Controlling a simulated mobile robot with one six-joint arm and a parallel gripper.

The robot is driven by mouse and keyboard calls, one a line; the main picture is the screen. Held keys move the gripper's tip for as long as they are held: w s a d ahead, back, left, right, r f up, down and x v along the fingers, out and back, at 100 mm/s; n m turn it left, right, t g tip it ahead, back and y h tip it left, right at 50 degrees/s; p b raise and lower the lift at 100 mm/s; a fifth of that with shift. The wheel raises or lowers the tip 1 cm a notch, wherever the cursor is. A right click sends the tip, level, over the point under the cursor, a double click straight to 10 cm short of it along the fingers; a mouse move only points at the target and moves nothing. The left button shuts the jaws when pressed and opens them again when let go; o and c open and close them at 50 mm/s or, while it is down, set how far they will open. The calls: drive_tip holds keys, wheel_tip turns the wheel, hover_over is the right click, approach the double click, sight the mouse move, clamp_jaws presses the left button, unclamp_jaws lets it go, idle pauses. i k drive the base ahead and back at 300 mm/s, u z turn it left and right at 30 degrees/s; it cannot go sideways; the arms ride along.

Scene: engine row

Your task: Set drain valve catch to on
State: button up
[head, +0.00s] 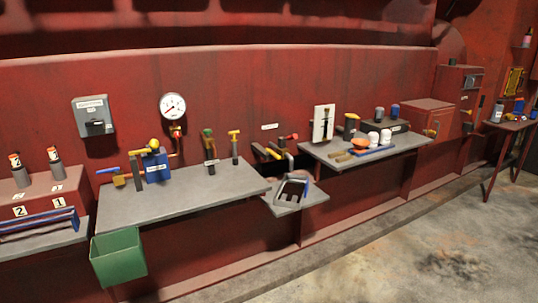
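I cannot tell which fitting is the drain valve catch, since the labels are too small to read. Candidates stand along the red wall. A blue labelled block (156,166) has a yellow knob (153,144) above it. Yellow and red levers (272,152) sit near the bench's right end. A grey labelled box (94,117) with a dark switch hangs on the wall. My gripper is not in view.
The left bench (210,188) has free room at its front. A green bin (118,257) hangs below it. The right bench (400,148) carries cups and tools. The floor (430,250) in front is clear.

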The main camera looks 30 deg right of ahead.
sight(268, 150)
drive_tip(key=z, duration=0.05)
drive_tip(key=i, duration=0.95)
drive_tip(key=u, duration=0.05)
